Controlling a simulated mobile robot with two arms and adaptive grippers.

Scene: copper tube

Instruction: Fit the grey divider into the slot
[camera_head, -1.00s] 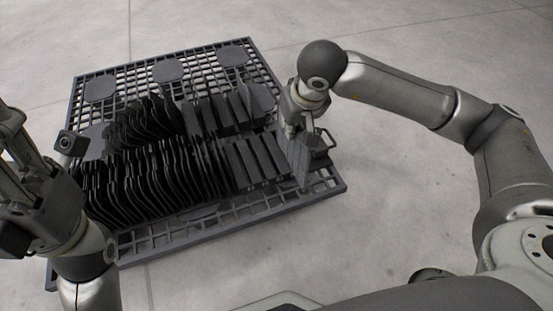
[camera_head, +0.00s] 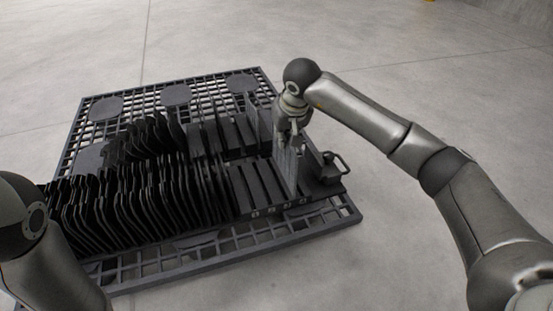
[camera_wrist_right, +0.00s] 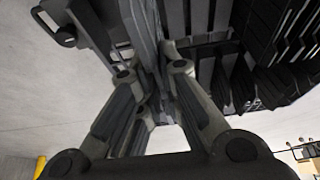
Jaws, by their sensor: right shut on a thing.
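The grey divider (camera_head: 289,172) is a thin plate standing about upright at the right end of the black rack (camera_head: 245,207), just left of the handled end block. My right gripper (camera_head: 291,133) is above it and shut on its upper part. In the right wrist view the fingers (camera_wrist_right: 158,75) close on the long grey plate (camera_wrist_right: 148,30). The divider's lower edge meets the rack in the picture; I cannot tell whether it is in the slot. My left gripper is out of view; only my left arm shows at the lower left.
Several dark curved plates (camera_head: 150,190) fill the rack's left part. The rack lies on a dark grid pallet (camera_head: 330,222). The black end block (camera_head: 322,168) with a looped handle stands close right of the divider. The concrete floor around the pallet is clear.

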